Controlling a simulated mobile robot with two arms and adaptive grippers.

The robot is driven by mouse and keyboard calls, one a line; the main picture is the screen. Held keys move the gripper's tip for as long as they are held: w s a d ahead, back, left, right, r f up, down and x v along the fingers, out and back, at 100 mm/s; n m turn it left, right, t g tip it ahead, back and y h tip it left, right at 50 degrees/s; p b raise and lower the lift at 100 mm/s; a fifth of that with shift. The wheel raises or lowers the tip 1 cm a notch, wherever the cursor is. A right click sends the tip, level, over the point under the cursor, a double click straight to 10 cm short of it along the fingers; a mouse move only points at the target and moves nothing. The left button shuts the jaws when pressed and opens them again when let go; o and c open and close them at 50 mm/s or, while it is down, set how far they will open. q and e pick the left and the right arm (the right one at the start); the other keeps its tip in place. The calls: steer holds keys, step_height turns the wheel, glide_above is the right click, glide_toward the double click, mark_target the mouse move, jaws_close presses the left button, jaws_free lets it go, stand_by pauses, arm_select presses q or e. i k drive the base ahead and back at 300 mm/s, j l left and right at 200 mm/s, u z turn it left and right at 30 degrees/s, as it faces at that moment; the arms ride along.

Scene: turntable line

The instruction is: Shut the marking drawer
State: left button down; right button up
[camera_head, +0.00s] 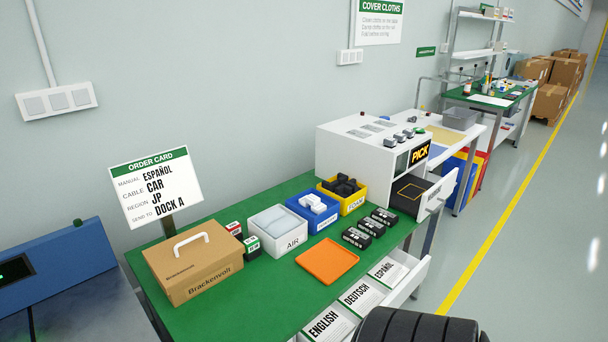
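A white machine (345,150) with a yellow "PICK" display (419,153) stands at the far end of the green table. A drawer (440,192) on its right side, which looks like the marking drawer, is pulled open. Its white front with a handle stands out to the right, away from the machine. Its dark inside, with a yellow outline, shows and looks empty.
A second open drawer (405,283), under the table's near edge, holds booklets marked English, Deutsch and Español. On the green table (215,308) are a Brackenvoli carton (205,282), an orange tray (327,261), several bins and dark blocks. The aisle right is clear.

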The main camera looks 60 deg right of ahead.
mark_target(415, 196)
steer(key=z, duration=2.85)
steer(key=i+l+u, duration=0.35)
steer(key=i+l, duration=0.2)
steer(key=i, duration=0.1)
